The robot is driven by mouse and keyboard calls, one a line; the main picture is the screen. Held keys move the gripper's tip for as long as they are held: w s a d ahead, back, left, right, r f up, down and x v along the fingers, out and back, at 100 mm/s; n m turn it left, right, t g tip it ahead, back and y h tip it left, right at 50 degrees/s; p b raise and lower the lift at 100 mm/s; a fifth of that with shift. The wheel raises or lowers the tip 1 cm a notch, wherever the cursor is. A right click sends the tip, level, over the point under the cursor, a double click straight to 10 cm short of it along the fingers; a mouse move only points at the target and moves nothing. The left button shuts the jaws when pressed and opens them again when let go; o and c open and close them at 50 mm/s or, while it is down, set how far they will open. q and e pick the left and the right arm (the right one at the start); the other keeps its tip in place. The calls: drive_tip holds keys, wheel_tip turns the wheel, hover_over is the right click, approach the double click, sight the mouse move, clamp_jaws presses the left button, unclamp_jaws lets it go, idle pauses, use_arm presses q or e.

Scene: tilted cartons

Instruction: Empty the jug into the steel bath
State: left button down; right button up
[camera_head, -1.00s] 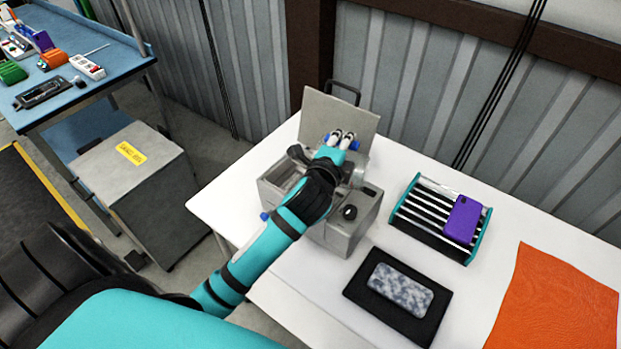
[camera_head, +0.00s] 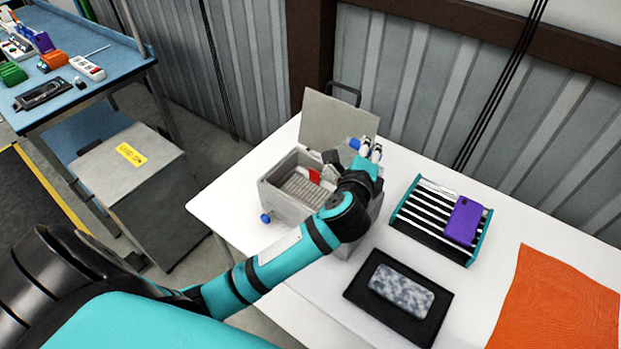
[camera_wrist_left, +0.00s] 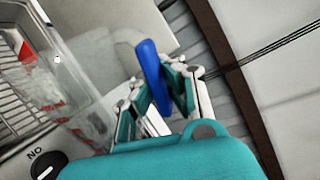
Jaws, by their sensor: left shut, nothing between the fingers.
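The steel bath (camera_head: 283,205) stands on the white table with its lid (camera_head: 335,118) raised. A ribbed rack and a red-marked piece (camera_head: 315,175) show inside; the bath also shows at the left of the wrist view (camera_wrist_left: 75,122). My left gripper (camera_head: 370,150) is shut and empty over the bath's right end. My forearm hides much of the bath's right side. My right gripper is out of view.
A striped rack (camera_head: 420,225) with a purple phone (camera_head: 464,220) stands to the right. A black mat (camera_head: 365,307) with a patterned phone (camera_head: 400,290) lies in front, near an orange cloth (camera_head: 560,305). A wall and brown post (camera_head: 310,60) stand behind.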

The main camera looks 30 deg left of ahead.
use_arm(q)
drive_tip(key=shift+w+d+r+m+p, duration=0.15)
drive_tip(key=shift+d+m+p, duration=0.05)
drive_tip(key=shift+d+m, duration=0.3)
drive_tip(key=shift+w+d+r+m+p, duration=0.1)
drive_tip(key=shift+d+m+p, duration=0.1)
drive_tip(key=shift+d+m, duration=0.3)
drive_tip(key=w+d+f+m+t+y+b, duration=0.1)
drive_tip(key=d+f+m+y+b, duration=0.1)
drive_tip(key=d+f+m+b, duration=0.5)
drive_tip(key=shift+w+d+f+m+t+b, duration=0.3)
drive_tip(key=shift+d+f+m, duration=0.65)
drive_tip(key=shift+m, duration=1.15)
drive_tip(key=shift+s+a, duration=0.1)
drive_tip(key=shift+a, duration=0.05)
